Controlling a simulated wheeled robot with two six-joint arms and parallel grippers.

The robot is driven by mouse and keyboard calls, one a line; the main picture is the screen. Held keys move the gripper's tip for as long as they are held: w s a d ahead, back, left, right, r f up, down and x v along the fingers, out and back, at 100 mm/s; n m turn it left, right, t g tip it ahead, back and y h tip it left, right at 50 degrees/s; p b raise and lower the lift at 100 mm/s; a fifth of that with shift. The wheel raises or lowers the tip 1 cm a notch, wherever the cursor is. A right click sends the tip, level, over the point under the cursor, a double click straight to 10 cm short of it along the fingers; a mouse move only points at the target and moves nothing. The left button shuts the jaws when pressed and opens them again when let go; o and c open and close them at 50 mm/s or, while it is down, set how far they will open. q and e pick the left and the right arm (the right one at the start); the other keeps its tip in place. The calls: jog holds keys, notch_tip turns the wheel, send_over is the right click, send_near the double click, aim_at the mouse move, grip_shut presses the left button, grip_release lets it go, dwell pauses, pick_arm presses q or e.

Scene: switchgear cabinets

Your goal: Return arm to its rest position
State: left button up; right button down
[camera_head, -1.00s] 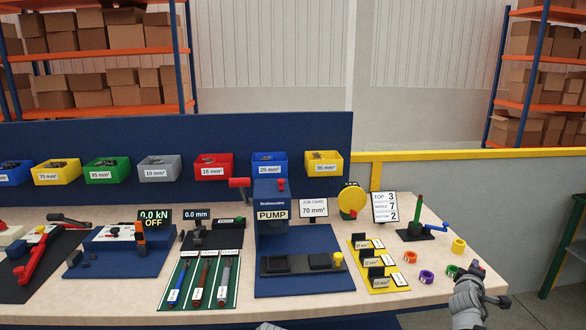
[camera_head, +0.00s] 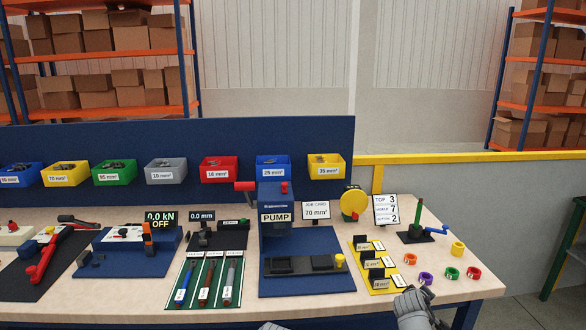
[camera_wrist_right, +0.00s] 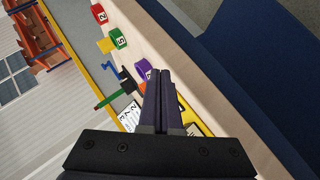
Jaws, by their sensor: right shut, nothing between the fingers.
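My right arm shows at the lower right of the head view, with its dark right gripper (camera_head: 426,293) over the front edge of the bench, beside the yellow card stand. In the right wrist view the two dark fingers of the right gripper (camera_wrist_right: 161,78) lie together, shut and empty. A purple ring (camera_wrist_right: 145,68) appears close to the fingertips there; I cannot tell if they touch. My left gripper is not in view; only a small grey piece of me shows at the bottom edge of the head view.
The bench (camera_head: 480,285) holds a blue pump press (camera_head: 277,228), a yellow card stand (camera_head: 376,265), a green tool tray (camera_head: 209,279) and several coloured rings, including a red one (camera_head: 473,272). A crank fixture (camera_head: 415,235) stands behind the rings. Bins hang along the back panel.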

jog(key=s+a+f+g+y+p, duration=0.1)
jog(key=s+a+g+y, duration=0.1)
jog(key=s+a, duration=0.5)
jog(key=s+a+f+g+y+p, duration=0.1)
jog(key=s+a+g, duration=0.3)
jog(key=s+a, duration=0.4)
jog(key=s+a+f+m+g+y+p, duration=0.1)
jog(key=s+a, duration=0.7)
jog(key=a, duration=0.8)
notch_tip(320, 180, down, 2)
jog(key=shift+s+f+g+y+p, duration=0.2)
jog(key=shift+g+y+p, duration=0.25)
jog(key=shift+g+y, duration=0.55)
jog(key=shift+w+a, duration=0.1)
